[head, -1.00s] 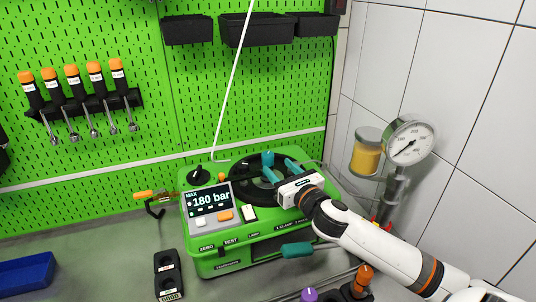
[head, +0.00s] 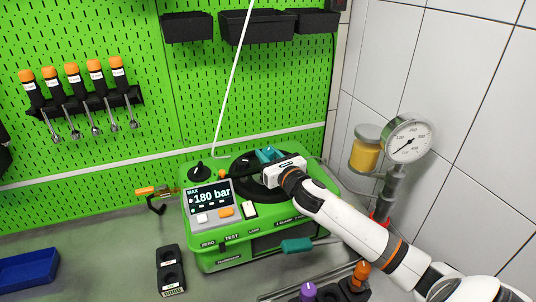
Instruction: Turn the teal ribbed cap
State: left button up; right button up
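Teal parts (head: 269,154) show on top of the green pump testbench (head: 215,256), at the back of a dark round fixture. They are small and partly covered, so I cannot make out any ribs. My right gripper (head: 263,178) reaches in from the right, low over the fixture and close in front of the teal parts. Its white body hides part of the fixture. I cannot tell whether its fingers touch anything or are open or shut. My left gripper is not in view.
The testbench display (head: 211,197) reads MAX 180 bar. A teal-handled lever (head: 297,245) sticks out in front. A pressure gauge (head: 408,140) and amber jar (head: 366,150) stand at right. A black two-hole block (head: 171,271) and blue tray (head: 28,268) lie left.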

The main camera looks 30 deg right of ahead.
jog(key=shift+c, duration=1.1)
jog(key=shift+m+h, duration=0.4)
jog(key=shift+h, duration=0.3)
jog(key=m+h, duration=0.1)
jog(key=h, duration=0.1)
jog(key=shift+m+g+h+p, duration=0.3)
jog(key=shift+m+g+p, duration=0.1)
jog(key=shift+m+g+h+p, duration=0.55)
jog(key=shift+m+g+h, duration=0.45)
jog(key=shift+m+h, duration=0.85)
jog(key=shift+h, duration=0.55)
jog(key=o, duration=1)
